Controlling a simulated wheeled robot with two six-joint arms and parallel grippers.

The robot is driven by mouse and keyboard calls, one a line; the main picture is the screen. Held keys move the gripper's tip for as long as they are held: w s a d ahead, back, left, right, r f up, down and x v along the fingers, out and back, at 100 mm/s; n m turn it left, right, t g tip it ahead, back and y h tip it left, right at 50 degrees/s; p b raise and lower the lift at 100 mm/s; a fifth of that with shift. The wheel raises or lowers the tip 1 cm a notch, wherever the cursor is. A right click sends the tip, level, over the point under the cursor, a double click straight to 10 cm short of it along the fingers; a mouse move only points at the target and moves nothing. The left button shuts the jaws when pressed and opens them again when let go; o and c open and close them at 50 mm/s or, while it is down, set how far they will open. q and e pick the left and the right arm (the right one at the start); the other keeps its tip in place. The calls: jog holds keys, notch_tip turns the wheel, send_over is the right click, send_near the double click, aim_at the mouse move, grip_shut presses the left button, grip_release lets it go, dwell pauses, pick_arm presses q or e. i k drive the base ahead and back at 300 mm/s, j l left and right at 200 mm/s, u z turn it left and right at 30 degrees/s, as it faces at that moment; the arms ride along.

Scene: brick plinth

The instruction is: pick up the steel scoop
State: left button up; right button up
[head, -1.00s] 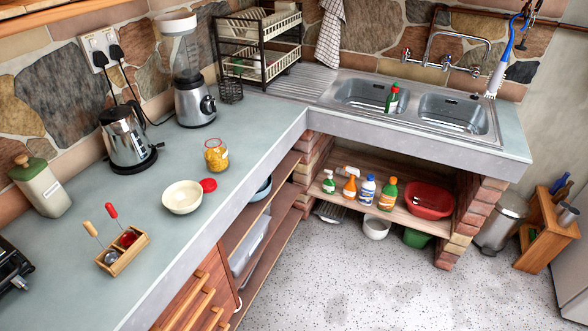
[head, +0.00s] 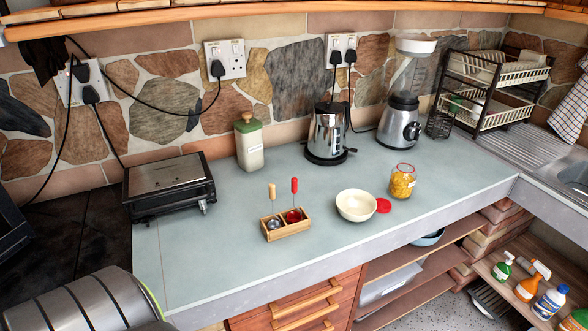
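A small wooden holder (head: 287,231) with two compartments stands on the counter. The steel scoop (head: 273,224) has a pale wooden handle that points up, and its shiny round bowl sits in the left compartment. A second scoop with a red handle (head: 294,191) and a red bowl stands in the right compartment. Neither of my grippers is in view.
The counter (head: 225,275) is clear in front of the holder. A cream bowl (head: 357,206), red lid (head: 383,206) and yellow-filled jar (head: 402,181) stand to its right. A black grill (head: 169,186) is to its left. A green-lidded canister (head: 249,146) and kettle (head: 326,136) stand behind.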

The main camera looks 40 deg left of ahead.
aim_at(273, 225)
jog(key=i+u, duration=0.4)
jog(key=u, duration=1.3)
